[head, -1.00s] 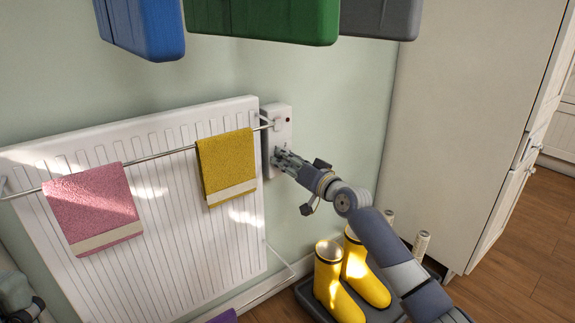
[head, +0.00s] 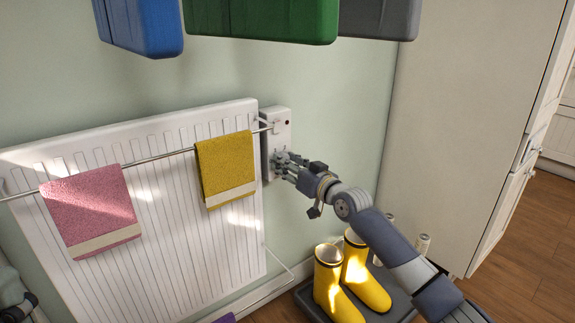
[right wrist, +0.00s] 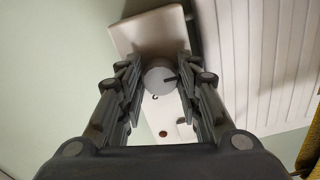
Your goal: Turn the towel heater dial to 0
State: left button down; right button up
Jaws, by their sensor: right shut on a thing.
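The towel heater's white control box (head: 271,172) is on the wall at the right end of the radiator. It has a small red light (head: 287,122) near its top.
The white radiator (head: 170,235) has a rail (head: 158,158) holding a pink towel (head: 90,210) and a yellow towel (head: 226,168). Yellow boots (head: 330,280) stand on a dark tray below my right arm. Blue and green containers (head: 262,20) hang overhead. A white cabinet (head: 450,120) is right.

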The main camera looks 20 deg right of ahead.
jog(key=shift+f, duration=0.2)
jog(key=o, duration=1)
jog(key=shift+o, duration=0.2)
jog(key=shift+r, duration=0.1)
jog(key=v, duration=1.2)
